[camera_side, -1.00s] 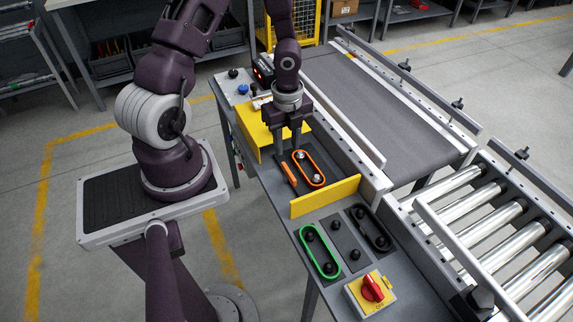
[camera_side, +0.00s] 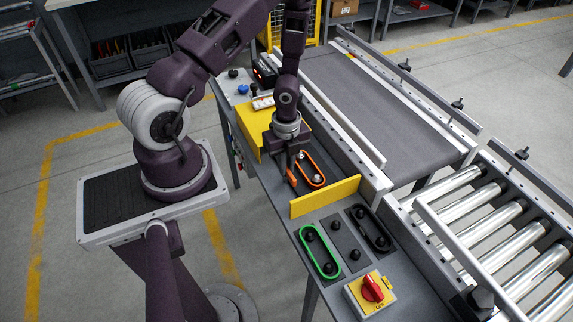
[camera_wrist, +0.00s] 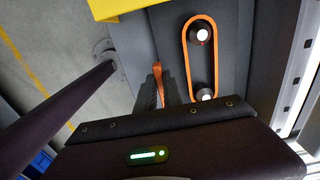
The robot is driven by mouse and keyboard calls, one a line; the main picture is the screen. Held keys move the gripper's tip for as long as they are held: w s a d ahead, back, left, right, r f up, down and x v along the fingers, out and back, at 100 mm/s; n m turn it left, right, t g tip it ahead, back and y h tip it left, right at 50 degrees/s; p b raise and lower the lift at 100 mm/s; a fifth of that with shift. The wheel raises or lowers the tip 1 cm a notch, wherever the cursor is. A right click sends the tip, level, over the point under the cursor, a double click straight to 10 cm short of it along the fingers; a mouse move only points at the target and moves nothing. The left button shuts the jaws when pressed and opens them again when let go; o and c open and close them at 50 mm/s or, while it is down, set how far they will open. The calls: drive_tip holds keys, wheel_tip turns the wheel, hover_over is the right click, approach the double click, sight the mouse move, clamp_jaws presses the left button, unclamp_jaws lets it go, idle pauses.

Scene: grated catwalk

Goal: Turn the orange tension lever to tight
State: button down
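The orange tension lever (camera_side: 291,179) is a short bar on the grey bench beside an orange belt loop (camera_side: 311,169) around two pulleys. My gripper (camera_side: 289,166) points down at the lever's far end and partly covers it in the side view. In the wrist view, the lever (camera_wrist: 158,73) shows at the tips of my dark fingers (camera_wrist: 162,88), with its lower part hidden between or behind them. The gap between the fingers looks narrow. I cannot tell whether they grip the lever.
A yellow plate (camera_side: 325,197) stands nearer the camera than the orange loop. A yellow cover (camera_side: 252,128) stands behind my gripper; a conveyor rail runs right.

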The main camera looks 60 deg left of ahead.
drive_tip(key=shift+n, duration=0.3)
drive_tip(key=n, duration=0.8)
drive_tip(key=shift+n, duration=0.3)
drive_tip(key=n, duration=0.4)
drive_tip(key=shift+s, duration=0.1)
drive_tip(key=n, duration=0.4)
drive_tip(key=shift+d, duration=0.1)
drive_tip(key=shift+n, duration=0.5)
drive_tip(key=c, duration=1.5)
unclamp_jaws()
